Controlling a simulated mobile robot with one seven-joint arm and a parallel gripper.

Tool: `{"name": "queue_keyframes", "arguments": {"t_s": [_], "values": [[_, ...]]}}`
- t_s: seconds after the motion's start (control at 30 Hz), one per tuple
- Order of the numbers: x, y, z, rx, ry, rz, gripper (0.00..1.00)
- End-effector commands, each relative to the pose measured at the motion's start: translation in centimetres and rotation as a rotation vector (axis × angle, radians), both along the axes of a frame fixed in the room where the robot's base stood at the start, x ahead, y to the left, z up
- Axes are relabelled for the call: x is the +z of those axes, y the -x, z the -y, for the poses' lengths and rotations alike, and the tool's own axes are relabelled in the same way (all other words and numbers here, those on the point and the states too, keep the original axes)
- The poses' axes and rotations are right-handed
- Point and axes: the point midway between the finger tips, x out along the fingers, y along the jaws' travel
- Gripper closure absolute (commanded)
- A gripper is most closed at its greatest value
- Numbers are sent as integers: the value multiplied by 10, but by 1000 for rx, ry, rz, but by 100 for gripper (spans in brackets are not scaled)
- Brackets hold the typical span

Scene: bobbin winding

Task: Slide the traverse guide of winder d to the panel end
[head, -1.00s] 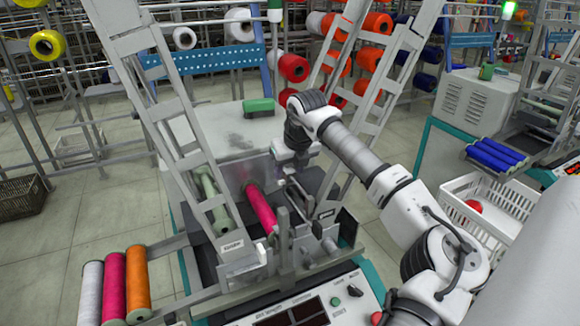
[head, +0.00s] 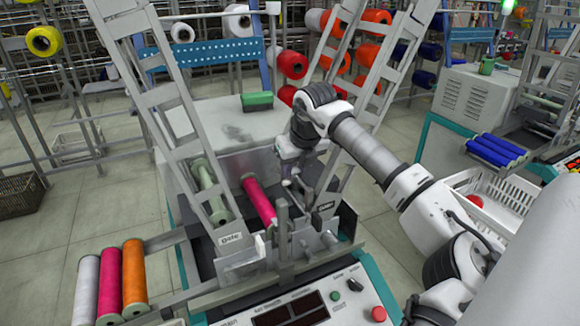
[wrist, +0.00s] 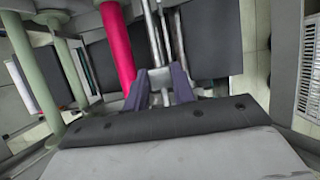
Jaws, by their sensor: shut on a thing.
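The winder (head: 228,140) in front of me has a grey top and a pink bobbin (head: 259,201), which also shows in the wrist view (wrist: 117,45). My gripper (head: 291,182) reaches down just right of the bobbin, over the bare rods (wrist: 156,35). In the wrist view its two purple-grey fingers (wrist: 162,78) are closed on a small pale piece, the traverse guide (wrist: 163,97), on the rods. The guide is mostly hidden in the head view. The control panel (head: 340,310) is at the winder's near end. I cannot read which letter the winder bears.
Slanted ladder-like frames (head: 165,95) rise on both sides of my arm. Grey upright brackets (head: 282,225) stand between my gripper and the panel. A pale green roller (head: 208,185) lies left of the bobbin.

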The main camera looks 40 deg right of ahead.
Motion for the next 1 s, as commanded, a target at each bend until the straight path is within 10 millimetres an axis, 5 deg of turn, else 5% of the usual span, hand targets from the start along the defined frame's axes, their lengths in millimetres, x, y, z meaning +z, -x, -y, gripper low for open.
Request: {"name": "queue_keyframes", "arguments": {"t_s": [0.33,0.37,0.5,0.83,1.0], "values": [[1,6,-1,-1,2,1,100],[1,6,-2,-1,2,1,72],[1,6,-2,-1,2,1,54],[2,6,-1,-1,2,1,53],[20,14,-3,-2,5,1,53]]}}
